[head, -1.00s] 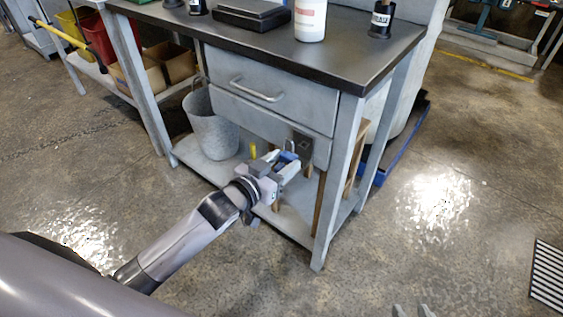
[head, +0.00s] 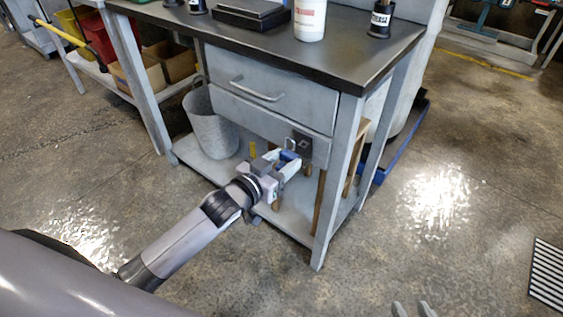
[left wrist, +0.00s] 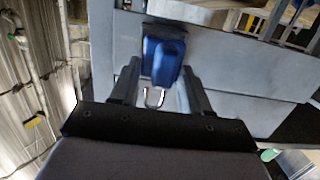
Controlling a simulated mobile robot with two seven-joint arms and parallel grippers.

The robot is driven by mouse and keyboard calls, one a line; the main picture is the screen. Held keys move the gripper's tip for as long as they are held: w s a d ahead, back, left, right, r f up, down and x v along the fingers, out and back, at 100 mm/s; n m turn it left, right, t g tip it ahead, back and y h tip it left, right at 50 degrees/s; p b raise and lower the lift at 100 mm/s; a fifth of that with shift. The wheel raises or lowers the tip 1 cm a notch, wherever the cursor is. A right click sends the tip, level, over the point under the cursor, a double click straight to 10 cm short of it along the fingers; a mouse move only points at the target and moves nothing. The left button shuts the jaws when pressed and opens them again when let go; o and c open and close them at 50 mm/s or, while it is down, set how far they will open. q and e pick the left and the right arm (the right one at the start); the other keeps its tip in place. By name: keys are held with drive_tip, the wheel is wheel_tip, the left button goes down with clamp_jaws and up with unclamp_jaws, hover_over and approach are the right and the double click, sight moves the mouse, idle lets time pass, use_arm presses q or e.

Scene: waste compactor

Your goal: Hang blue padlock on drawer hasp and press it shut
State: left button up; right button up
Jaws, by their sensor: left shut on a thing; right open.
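The blue padlock (head: 287,156) is between the fingers of my left gripper (head: 282,163), which is shut on it. In the left wrist view the padlock's blue body (left wrist: 163,62) lies between the fingertips (left wrist: 158,86), with its pale U-shaped shackle (left wrist: 153,97) showing. The dark hasp plate (head: 304,146) is on the lower front of the drawer unit, right beside the padlock in the head view. I cannot tell whether the shackle is through the hasp. My right gripper (head: 412,308) is open and empty at the bottom edge, low and away from the bench.
The grey drawer (head: 270,90) with its bar handle (head: 257,90) is above the hasp. A metal bucket (head: 210,128) stands on the lower shelf, left of my left gripper. The bench leg (head: 340,180) is close on the right. Open floor lies in front.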

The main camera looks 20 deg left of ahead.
use_arm(q)
drive_tip(key=shift+r+b+x, duration=0.15)
drive_tip(key=shift+b+x, duration=0.1)
drive_tip(key=shift+x, duration=0.7)
drive_tip(key=shift+r+b+x, duration=0.15)
drive_tip(key=shift+b+x, duration=0.1)
drive_tip(key=shift+x, duration=0.7)
drive_tip(key=shift+f, duration=0.15)
idle(0.5)
drive_tip(key=o, duration=1.1)
drive_tip(key=shift+f, duration=0.1)
drive_tip(key=shift+c, duration=0.4)
